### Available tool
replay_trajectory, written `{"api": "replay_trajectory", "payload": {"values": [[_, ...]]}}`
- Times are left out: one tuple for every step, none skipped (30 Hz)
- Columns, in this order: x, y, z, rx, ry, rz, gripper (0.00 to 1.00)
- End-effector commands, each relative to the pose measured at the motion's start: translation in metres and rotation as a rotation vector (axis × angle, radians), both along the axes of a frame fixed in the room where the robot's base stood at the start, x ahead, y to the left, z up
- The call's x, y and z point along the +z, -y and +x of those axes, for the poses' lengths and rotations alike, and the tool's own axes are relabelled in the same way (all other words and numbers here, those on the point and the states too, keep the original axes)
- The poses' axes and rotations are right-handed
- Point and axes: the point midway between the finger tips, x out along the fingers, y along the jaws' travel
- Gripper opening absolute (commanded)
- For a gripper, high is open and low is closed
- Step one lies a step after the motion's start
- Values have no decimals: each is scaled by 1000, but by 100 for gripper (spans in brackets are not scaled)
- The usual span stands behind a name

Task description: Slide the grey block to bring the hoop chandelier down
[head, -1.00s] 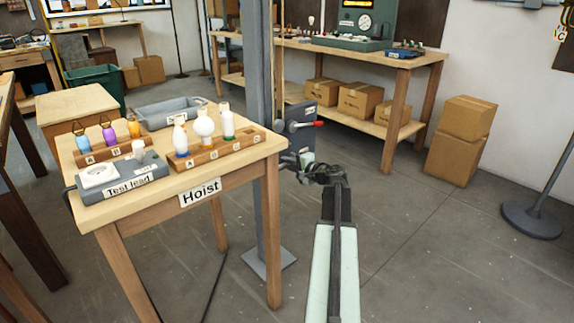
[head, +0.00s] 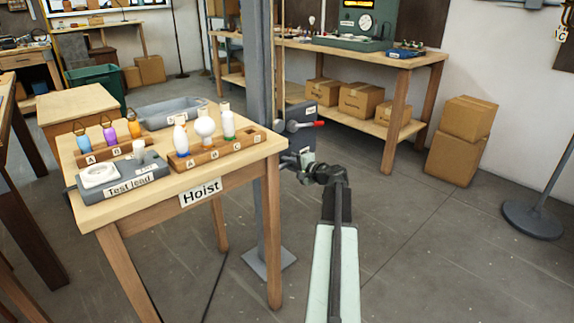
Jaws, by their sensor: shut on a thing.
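My gripper (head: 292,160) is low in front of this box, beside the post and just right of the table. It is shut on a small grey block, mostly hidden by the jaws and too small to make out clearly. The hoop chandelier is not in view.
The table labelled Hoist (head: 228,172) stands close on the left, with bulb racks, a grey tray (head: 168,114) and a test lead box (head: 122,176). A workbench (head: 420,66) with cartons stands behind. Stacked cartons (head: 460,140) and a stand base (head: 532,218) are right. Floor there is clear.

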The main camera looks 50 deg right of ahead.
Motion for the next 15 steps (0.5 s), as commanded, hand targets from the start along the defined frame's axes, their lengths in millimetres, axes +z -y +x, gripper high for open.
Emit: {"api": "replay_trajectory", "payload": {"values": [[0,0,0,1,-1,0,0],[0,0,0,1,-1,0,0],[0,0,0,1,-1,0,0],[0,-16,-4,1,-1,0,0],[0,-9,-2,0,-1,0,0],[0,-5,-1,1,-1,0,0],[1,-4,-1,2,-1,0,0],[1,-3,0,3,-1,1,0],[3,-3,0,3,-1,1,0],[5,-2,0,3,-1,1,0],[7,-2,0,3,0,1,0],[10,-1,0,3,0,1,0],[13,-1,0,2,1,1,0],[17,0,0,1,1,1,0],[22,0,0,1,2,1,0]]}}
